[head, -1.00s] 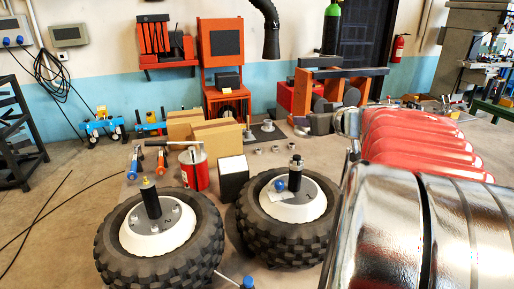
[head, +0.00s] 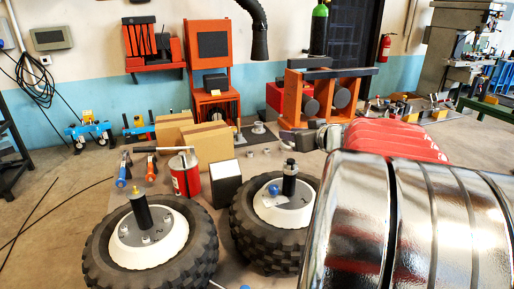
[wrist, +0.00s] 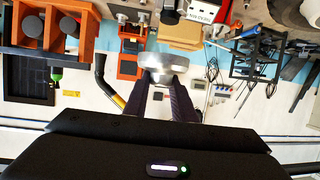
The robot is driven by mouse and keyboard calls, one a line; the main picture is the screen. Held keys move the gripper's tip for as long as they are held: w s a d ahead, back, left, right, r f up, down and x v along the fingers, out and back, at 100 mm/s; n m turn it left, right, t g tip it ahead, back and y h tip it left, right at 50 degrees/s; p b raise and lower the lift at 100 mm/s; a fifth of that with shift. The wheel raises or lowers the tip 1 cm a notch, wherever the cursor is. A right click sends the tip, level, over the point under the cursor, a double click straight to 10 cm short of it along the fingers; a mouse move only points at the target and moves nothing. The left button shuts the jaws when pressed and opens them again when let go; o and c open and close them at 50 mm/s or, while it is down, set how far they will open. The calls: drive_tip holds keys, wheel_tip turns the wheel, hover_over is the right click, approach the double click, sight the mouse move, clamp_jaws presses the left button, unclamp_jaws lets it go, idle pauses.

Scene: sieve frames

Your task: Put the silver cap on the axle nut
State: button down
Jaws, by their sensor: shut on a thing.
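In the wrist view my gripper (wrist: 159,84) is shut on a round silver cap (wrist: 164,62), which sits at the ends of the dark fingers. In the head view my arm hides most of the gripper. The left wheel (head: 95,250) has a black axle post (head: 140,212) with a brass-coloured tip. The right wheel (head: 243,225) has a black post (head: 289,180) with a dark metallic top. I cannot tell which part is the axle nut. The cap appears apart from both posts.
Behind the wheels are a red can (head: 184,176), a white-topped black box (head: 226,184) and cardboard boxes (head: 207,143). Small silver pieces (head: 266,151) lie on the floor mat. Orange machines (head: 318,98) stand at the back. My chrome and red arm covers the right side.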

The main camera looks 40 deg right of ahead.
sight(291, 162)
drive_tip(key=shift+f, duration=0.95)
drive_tip(key=shift+f, duration=0.1)
drive_tip(key=shift+f, duration=1.75)
drive_tip(key=shift+f, duration=0.6)
drive_tip(key=c, duration=1.5)
unclamp_jaws()
drive_tip(key=shift+o, duration=0.2)
